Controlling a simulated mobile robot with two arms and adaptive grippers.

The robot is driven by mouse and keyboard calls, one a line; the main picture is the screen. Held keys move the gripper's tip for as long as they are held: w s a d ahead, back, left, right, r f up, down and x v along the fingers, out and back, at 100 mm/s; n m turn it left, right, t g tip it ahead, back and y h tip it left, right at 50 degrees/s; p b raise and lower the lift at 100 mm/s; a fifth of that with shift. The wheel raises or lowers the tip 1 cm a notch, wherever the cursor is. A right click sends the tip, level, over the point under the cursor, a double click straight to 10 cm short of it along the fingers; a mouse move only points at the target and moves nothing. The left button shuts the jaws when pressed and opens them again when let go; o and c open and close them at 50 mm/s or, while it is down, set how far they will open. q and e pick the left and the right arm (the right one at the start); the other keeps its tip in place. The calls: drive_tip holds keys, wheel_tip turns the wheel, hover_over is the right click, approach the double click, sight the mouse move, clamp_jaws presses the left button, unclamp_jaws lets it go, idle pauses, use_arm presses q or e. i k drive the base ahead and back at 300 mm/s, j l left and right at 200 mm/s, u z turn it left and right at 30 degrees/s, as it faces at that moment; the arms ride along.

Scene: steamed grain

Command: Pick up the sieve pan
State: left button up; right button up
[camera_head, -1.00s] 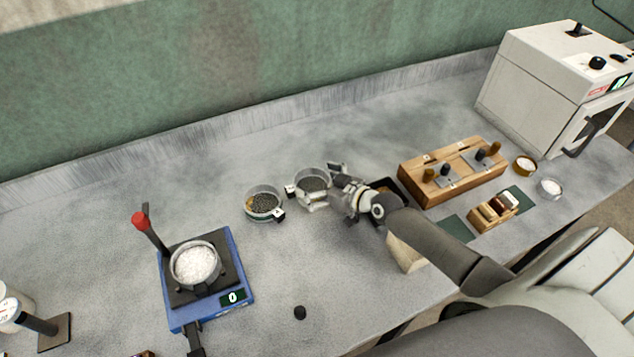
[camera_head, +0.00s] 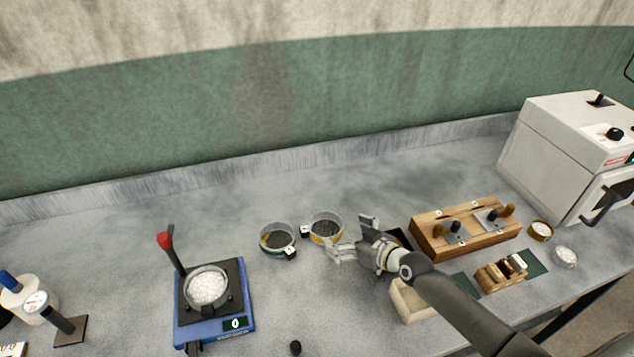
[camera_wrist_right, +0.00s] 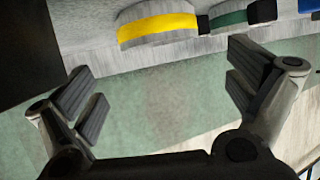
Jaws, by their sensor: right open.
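Two round metal pans with dark insides stand side by side on the grey counter. One has a yellow band (camera_head: 326,240) and a black tab on its left; the other has a green band (camera_head: 278,252) and a black tab. I cannot tell which is the sieve pan. My right gripper (camera_head: 354,237) is open and empty, just right of the yellow-banded pan. In the right wrist view, the yellow-banded pan (camera_wrist_right: 158,27) and the green-banded pan (camera_wrist_right: 229,19) lie beyond the spread fingers of the gripper (camera_wrist_right: 165,92). My left gripper is out of view.
A blue scale (camera_head: 213,328) with a bowl of white grains (camera_head: 208,287) stands left. A wooden block with knobs (camera_head: 465,230), a smaller wooden holder (camera_head: 500,273) and a white oven-like box (camera_head: 565,155) are right. A pale box (camera_head: 410,302) lies below my right arm. Counter between scale and pans is clear.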

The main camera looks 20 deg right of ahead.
sight(206, 288)
drive_tip(key=k+j, duration=0.25)
drive_tip(key=j, duration=0.2)
drive_tip(key=k+j, duration=0.3)
drive_tip(key=j, duration=0.15)
drive_tip(key=k+j, duration=0.25)
drive_tip(key=j, duration=0.2)
drive_tip(key=k+j, duration=0.25)
drive_tip(key=j, duration=0.2)
drive_tip(key=k+j, duration=0.25)
drive_tip(key=j, duration=0.2)
